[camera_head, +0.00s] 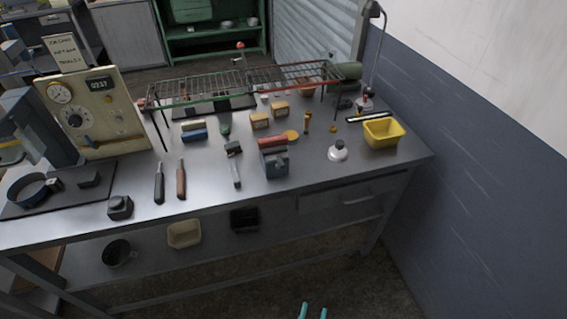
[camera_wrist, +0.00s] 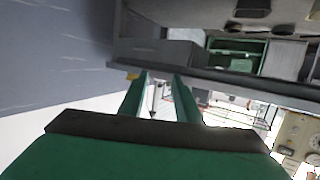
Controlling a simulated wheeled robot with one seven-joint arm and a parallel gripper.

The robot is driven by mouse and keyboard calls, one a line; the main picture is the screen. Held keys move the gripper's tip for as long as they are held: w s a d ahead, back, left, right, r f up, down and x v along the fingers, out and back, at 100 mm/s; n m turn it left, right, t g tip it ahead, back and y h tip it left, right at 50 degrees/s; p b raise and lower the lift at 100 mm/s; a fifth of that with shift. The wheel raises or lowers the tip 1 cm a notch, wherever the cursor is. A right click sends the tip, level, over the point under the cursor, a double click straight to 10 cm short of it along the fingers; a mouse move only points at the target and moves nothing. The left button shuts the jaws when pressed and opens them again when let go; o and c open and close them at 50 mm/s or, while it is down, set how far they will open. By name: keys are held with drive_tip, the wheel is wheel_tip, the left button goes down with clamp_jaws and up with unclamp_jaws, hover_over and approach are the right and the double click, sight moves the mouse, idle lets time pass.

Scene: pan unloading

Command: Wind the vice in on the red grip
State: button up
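A small grey-blue vice (camera_head: 275,165) stands on the metal workbench (camera_head: 330,185), near the middle of its front part. A red grip (camera_head: 272,141) shows at the top of the vice; whether the jaws touch it is too small to tell. My gripper (camera_head: 314,312) shows only as two teal fingertips at the bottom edge of the head view, in front of the bench and well short of the vice. In the wrist view its two green fingers (camera_wrist: 160,92) stand apart with nothing between them. I cannot make out the vice in the wrist view.
A wire rack (camera_head: 250,82) stands behind the vice. A blue-grey wall (camera_head: 470,170) bounds the right side.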

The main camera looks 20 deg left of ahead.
drive_tip(key=w+a+r+n+y, duration=0.1)
drive_tip(key=w+a+r+y, duration=0.15)
drive_tip(key=w, duration=0.45)
drive_tip(key=w+a+r+n+y, duration=0.2)
drive_tip(key=w+a, duration=0.1)
drive_tip(key=w, duration=0.4)
drive_tip(key=n+y, duration=0.5)
approach(282, 162)
drive_tip(key=shift+g, duration=0.3)
drive_tip(key=x, duration=1)
drive_tip(key=shift+f, duration=0.15)
clamp_jaws()
